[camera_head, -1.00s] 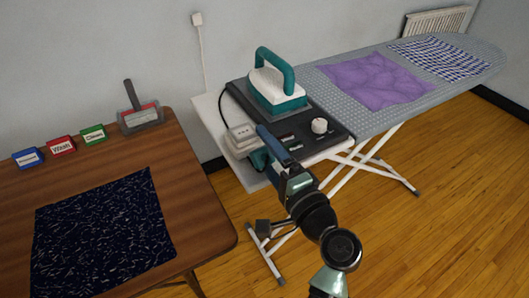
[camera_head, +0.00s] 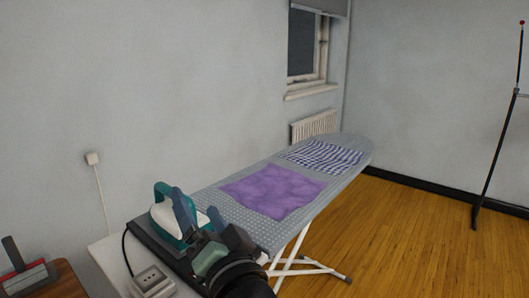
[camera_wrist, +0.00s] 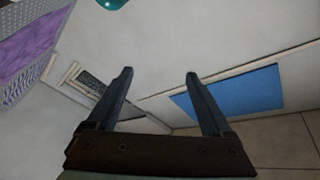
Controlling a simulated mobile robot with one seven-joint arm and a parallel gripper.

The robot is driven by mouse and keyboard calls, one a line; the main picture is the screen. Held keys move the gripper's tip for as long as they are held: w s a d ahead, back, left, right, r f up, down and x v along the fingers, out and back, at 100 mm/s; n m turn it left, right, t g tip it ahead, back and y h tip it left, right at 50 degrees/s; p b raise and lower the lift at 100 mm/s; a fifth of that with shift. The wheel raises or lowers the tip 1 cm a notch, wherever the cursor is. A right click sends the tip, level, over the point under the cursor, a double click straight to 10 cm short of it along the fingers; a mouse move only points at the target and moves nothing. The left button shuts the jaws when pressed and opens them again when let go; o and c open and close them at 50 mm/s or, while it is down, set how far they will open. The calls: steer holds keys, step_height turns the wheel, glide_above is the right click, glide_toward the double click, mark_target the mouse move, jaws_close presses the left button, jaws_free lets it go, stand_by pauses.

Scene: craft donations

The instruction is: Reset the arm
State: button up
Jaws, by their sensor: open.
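My gripper (camera_head: 200,213) is raised in front of the iron in the head view and hides part of it. In the wrist view my gripper (camera_wrist: 158,75) has its two dark fingers spread apart with nothing between them. The teal and white iron (camera_head: 165,218) stands on the near end of the ironing board (camera_head: 345,172). A small teal piece, seemingly of the iron, shows at the top edge of the wrist view.
A purple cloth (camera_head: 272,192) and a checked cloth (camera_head: 322,157) lie on the board. A white socket block (camera_head: 152,281) sits beside the iron. A brown table (camera_head: 66,282) with a brush-like tool (camera_head: 25,273) is at lower left. A dark stand (camera_head: 496,140) is at right. Floor right of the board is clear.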

steer(key=s+d+r+n+t+h, duration=0.1)
steer(key=s+d+r+t+h, duration=0.3)
steer(key=r, duration=0.5)
steer(key=s+d+r+n+t+h, duration=0.1)
steer(key=s+d+r+t+h, duration=0.15)
steer(key=s+r, duration=0.55)
steer(key=s+d+r+n+t+h, duration=0.1)
steer(key=s+d+r+t+h, duration=0.25)
steer(key=r, duration=0.55)
step_height(320, 180, up, 16)
steer(key=p, duration=1.6)
steer(key=shift+d+t, duration=0.3)
steer(key=shift+c, duration=0.4)
